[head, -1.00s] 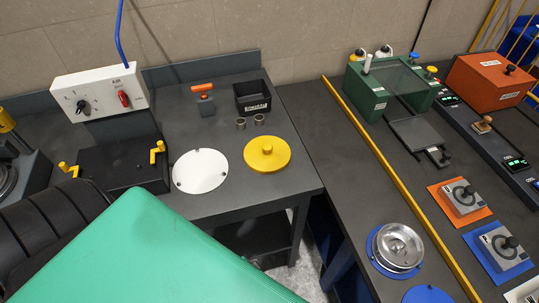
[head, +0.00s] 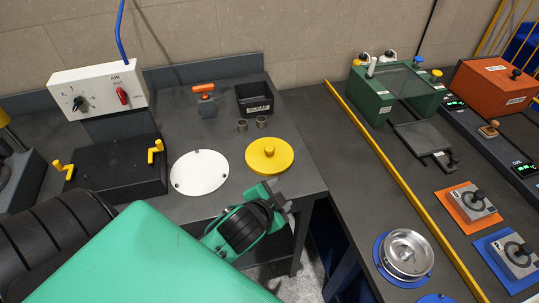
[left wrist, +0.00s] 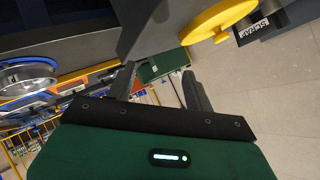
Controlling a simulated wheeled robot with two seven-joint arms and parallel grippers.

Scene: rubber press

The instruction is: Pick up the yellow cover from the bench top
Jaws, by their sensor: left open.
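The yellow cover (head: 262,158) is a round disc with a small knob on top. It lies on the dark bench top (head: 216,102), right of a white disc (head: 199,172). My left gripper (head: 284,190) is at the bench's front edge, just in front of the cover and apart from it. In the left wrist view the cover (left wrist: 222,18) shows at the top right, beyond the open, empty fingers (left wrist: 158,78). My right gripper is not in view.
A black bin (head: 253,97), two small metal cups and an orange-handled clamp (head: 204,97) stand behind the cover. A black block with yellow handles (head: 115,168) is at left. A second bench with a green machine (head: 385,97) is at right.

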